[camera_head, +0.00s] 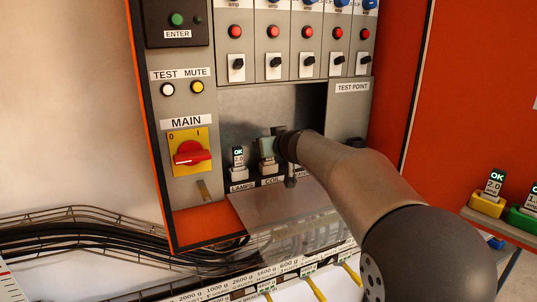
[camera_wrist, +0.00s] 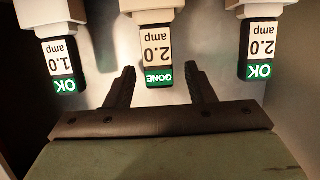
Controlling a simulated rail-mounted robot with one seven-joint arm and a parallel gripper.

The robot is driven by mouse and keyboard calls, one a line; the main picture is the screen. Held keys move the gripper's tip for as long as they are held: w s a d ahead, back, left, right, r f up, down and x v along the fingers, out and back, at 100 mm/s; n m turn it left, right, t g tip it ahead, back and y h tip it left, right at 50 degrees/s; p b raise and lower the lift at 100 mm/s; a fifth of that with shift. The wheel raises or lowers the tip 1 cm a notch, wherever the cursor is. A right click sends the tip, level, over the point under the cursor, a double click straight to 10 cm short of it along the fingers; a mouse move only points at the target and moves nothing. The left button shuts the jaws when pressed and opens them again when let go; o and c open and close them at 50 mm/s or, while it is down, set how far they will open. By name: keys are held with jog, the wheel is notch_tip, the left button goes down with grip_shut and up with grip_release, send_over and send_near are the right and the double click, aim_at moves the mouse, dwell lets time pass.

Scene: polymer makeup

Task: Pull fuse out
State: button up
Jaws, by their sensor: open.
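Three fuses hang in white holders across the top of the wrist view, labels upside down. The middle fuse (camera_wrist: 158,50) reads 2.0 amp with a green GONE label. The left fuse (camera_wrist: 62,60) reads 1.0 amp OK and the right fuse (camera_wrist: 261,55) reads 2.0 amp OK. My gripper (camera_wrist: 160,80) is open, its dark fingers on either side of the middle fuse's GONE end, with gaps on both sides. In the head view my gripper (camera_head: 268,146) is at the fuse row, where the LAMPS fuse (camera_head: 238,157) shows at left. My arm hides the right fuse there.
The fuses sit in a recess of the orange-framed control panel (camera_head: 182,107), beside a red MAIN switch (camera_head: 192,153). A clear cover (camera_head: 280,212) slopes out below them. Spare fuses stand in a yellow holder (camera_head: 486,205) and a green holder (camera_head: 522,222) at right.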

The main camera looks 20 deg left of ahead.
grip_shut()
jog(key=shift+r+p, duration=0.3)
jog(key=shift+r, duration=0.35)
notch_tip(320, 180, up, 3)
jog(key=shift+s+d+f+p, duration=0.1)
jog(key=shift+s+f+p, duration=0.05)
jog(key=shift+p, duration=0.35)
jog(key=s+d+r+b, duration=0.1)
jog(key=s+d+r, duration=0.6)
jog(key=s+r, duration=0.2)
jog(key=shift+s+d+b, duration=0.2)
jog(key=shift+s+b, duration=0.2)
jog(key=shift+s, duration=0.85)
